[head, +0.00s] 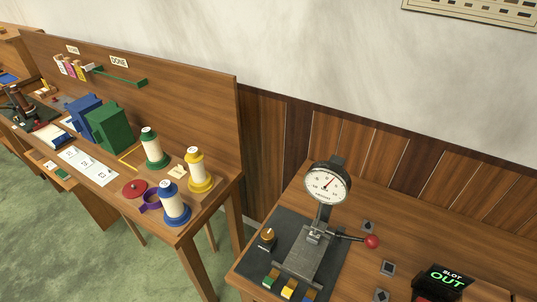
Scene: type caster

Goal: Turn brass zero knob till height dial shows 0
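The height dial (328,183) is a round white gauge with a dark rim, on top of a grey stand on the right bench. Its needle appears to point up and to the right; the figures are too small to read surely. The small brass knob (268,233) sits on a dark block to the left of the stand, on the dark mat (262,262). Nothing touches it. Neither of my grippers is in view.
A lever with a red ball (372,242) sticks out right of the stand. Coloured blocks (288,288) lie at the front. The left bench holds several thread spools (200,172) and a green case (110,128).

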